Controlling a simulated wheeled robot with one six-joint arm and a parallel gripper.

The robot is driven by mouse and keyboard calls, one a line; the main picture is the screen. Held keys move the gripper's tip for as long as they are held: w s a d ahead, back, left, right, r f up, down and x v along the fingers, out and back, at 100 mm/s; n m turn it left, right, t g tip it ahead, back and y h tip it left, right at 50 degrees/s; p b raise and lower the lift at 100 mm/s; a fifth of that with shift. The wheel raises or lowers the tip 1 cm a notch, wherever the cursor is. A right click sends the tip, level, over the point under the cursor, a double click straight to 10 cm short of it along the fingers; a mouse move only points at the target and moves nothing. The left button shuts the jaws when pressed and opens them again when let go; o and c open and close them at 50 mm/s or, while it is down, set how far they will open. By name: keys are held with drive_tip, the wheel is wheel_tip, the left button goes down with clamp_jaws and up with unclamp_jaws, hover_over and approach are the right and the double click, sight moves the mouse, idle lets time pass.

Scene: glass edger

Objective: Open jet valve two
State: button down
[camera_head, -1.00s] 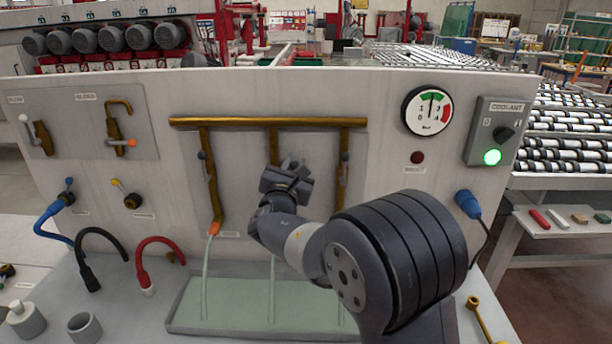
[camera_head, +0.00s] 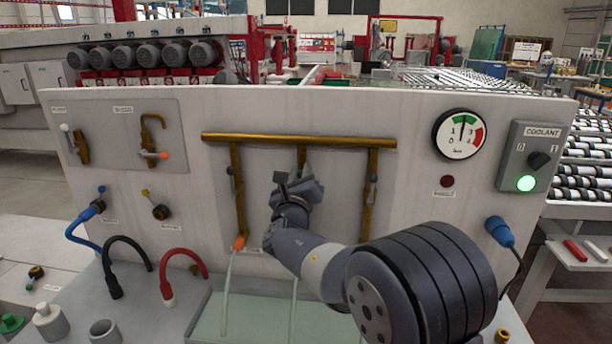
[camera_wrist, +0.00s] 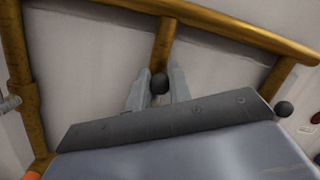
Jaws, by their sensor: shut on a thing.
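Three brass drop pipes hang from a brass header pipe (camera_head: 285,139) on the white panel. The middle drop pipe (camera_head: 302,157), jet valve two by its position, is largely hidden behind my gripper (camera_head: 294,178). In the wrist view my gripper (camera_wrist: 151,90) is shut on a dark round lever knob (camera_wrist: 159,82), in front of the middle pipe. The left drop pipe (camera_head: 239,205) has an orange tip, and the right one (camera_head: 369,205) carries a small lever. A pale stream or tube (camera_head: 294,312) hangs below the middle pipe.
A gauge (camera_head: 460,134) and a coolant switch box (camera_head: 537,155) with a lit green lamp are at right. Hoses (camera_head: 127,258) and small taps (camera_head: 160,211) are at left. A pale green tray (camera_head: 262,318) lies below the pipes.

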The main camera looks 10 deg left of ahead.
drive_tip(key=shift+a+f+n, duration=0.2)
drive_tip(key=shift+f+n, duration=0.1)
drive_tip(key=shift+n, duration=0.2)
drive_tip(key=c, duration=1.5)
unclamp_jaws()
drive_tip(key=shift+c, duration=0.2)
drive_tip(key=shift+o, duration=1.1)
drive_tip(key=shift+r, duration=0.2)
drive_tip(key=s+f+b, duration=0.2)
drive_tip(key=s+b, duration=0.1)
drive_tip(key=s, duration=0.7)
drive_tip(key=shift+s, duration=0.3)
